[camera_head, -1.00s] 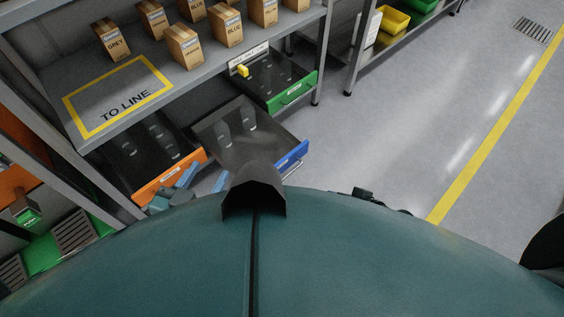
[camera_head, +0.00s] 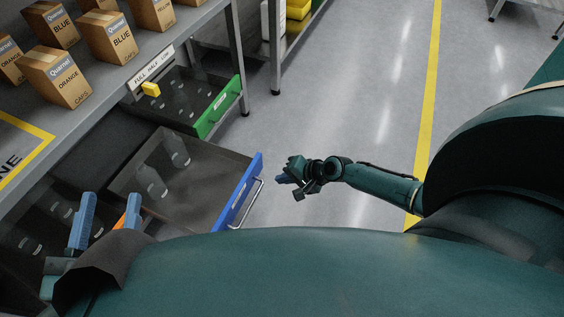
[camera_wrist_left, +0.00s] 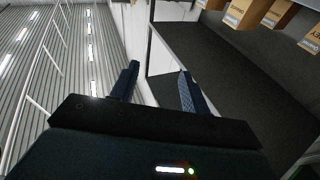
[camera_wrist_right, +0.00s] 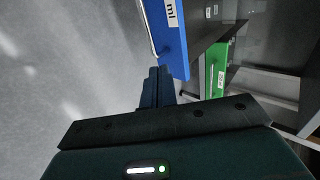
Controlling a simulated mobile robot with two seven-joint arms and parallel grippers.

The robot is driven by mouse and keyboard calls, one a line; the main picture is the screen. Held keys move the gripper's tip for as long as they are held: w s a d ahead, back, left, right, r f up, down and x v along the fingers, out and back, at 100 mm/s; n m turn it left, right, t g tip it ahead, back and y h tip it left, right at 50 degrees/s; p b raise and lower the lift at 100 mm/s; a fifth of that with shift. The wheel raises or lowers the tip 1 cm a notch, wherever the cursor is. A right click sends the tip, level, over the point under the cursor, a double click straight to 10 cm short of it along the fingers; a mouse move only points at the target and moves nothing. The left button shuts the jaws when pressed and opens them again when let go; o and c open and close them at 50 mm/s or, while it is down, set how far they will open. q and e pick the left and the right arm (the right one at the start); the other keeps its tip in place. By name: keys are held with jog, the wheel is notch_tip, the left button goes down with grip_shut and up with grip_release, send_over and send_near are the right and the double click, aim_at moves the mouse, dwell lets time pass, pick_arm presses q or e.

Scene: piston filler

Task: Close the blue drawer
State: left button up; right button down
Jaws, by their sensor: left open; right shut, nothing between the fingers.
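The blue drawer (camera_head: 240,190) is pulled out from under the shelf, with bottle-like items lying inside it and a metal bar handle on its blue front. Its front and handle also show in the right wrist view (camera_wrist_right: 166,38). My right gripper (camera_head: 284,179) is shut and empty, just in front of the blue front and to its right in the head view. In the right wrist view its fingertips (camera_wrist_right: 157,73) are close to the blue front; I cannot tell if they touch. My left gripper (camera_head: 108,212) is open and empty, left of the blue drawer; its fingers show in the left wrist view (camera_wrist_left: 158,82).
A green drawer (camera_head: 218,108) stands partly out behind the blue one. An orange-fronted drawer (camera_head: 131,212) is beside my left gripper. The shelf (camera_head: 100,100) above holds several boxes.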

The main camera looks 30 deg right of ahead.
pick_arm(q)
jog(key=shift+w+a+r+m+t+h+b, duration=0.1)
jog(key=shift+w+r+m+t+h+b, duration=0.1)
jog(key=shift+r+m+t+h+b, duration=0.3)
jog(key=shift+w+r+m+t+h+b, duration=0.15)
jog(key=shift+w+r+m+h+b, duration=0.1)
jog(key=shift+r+m+h+b, duration=0.4)
jog(key=shift+w+a+r+m+t+h+b, duration=0.1)
jog(key=shift+w+r+m+t+h+b, duration=0.2)
jog(key=shift+r+b, duration=0.4)
pick_arm(e)
jog(key=w+a+f, duration=0.4)
jog(key=w+a, duration=0.1)
jog(key=w, duration=0.2)
jog(key=shift+a+f, duration=0.2)
pick_arm(q)
jog(key=shift+r, duration=0.2)
pick_arm(e)
jog(key=shift+a+r, duration=0.1)
